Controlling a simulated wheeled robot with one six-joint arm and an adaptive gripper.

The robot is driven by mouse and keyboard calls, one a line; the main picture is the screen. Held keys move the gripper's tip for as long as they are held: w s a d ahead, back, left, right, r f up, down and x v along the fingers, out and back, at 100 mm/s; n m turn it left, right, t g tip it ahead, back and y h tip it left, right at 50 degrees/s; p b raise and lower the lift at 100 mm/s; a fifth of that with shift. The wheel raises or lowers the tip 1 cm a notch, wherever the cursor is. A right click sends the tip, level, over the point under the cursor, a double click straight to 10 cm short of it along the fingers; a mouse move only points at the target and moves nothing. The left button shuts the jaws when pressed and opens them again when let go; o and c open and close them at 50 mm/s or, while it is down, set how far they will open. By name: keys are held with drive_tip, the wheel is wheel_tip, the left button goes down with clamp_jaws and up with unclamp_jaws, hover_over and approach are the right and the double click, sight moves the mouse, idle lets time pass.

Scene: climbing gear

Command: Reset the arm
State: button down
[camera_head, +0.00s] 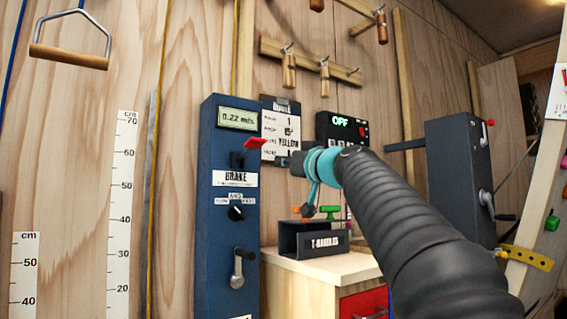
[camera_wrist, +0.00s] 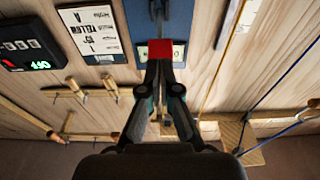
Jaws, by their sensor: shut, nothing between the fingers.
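My arm reaches in from the lower right in the head view. My gripper (camera_head: 283,161) is shut and empty, beside the blue brake column (camera_head: 228,270). In the wrist view my gripper (camera_wrist: 160,72) has its fingers together, pointing at the column's face (camera_wrist: 190,15). A red-tipped lever (camera_head: 255,143) sticks out of the column just left of the fingertips in the head view. The red tip (camera_wrist: 172,48) lies right at the fingertips in the wrist view; I cannot tell whether they touch. The column's display (camera_head: 238,118) reads about 0.22.
A route card (camera_head: 281,130) and a black box showing OFF (camera_head: 343,129) are on the wall behind. A dark open bin (camera_head: 316,240) stands on a wooden cabinet (camera_head: 335,267) below my arm. Wooden pegs (camera_head: 289,72) hang above.

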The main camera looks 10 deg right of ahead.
idle(0.6)
wheel_tip(320, 180, down, 16)
drive_tip(key=w+m+g+h, duration=0.2)
drive_tip(key=m+g, duration=0.2)
drive_tip(key=s+d+f+m+g+h+p, duration=0.15)
drive_tip(key=s+f+g, duration=0.4)
drive_tip(key=f, duration=0.75)
drive_tip(key=s+f+g+h+p, duration=0.1)
drive_tip(key=s+f+p, duration=0.3)
drive_tip(key=s, duration=1.2)
drive_tip(key=s+f+g+h+p, duration=0.2)
drive_tip(key=s+f+p, duration=0.3)
drive_tip(key=s+f, duration=0.6)
drive_tip(key=shift+s+d+f+n+h, duration=0.2)
drive_tip(key=shift+s+f+n+h, duration=0.35)
drive_tip(key=shift+s, duration=1.95)
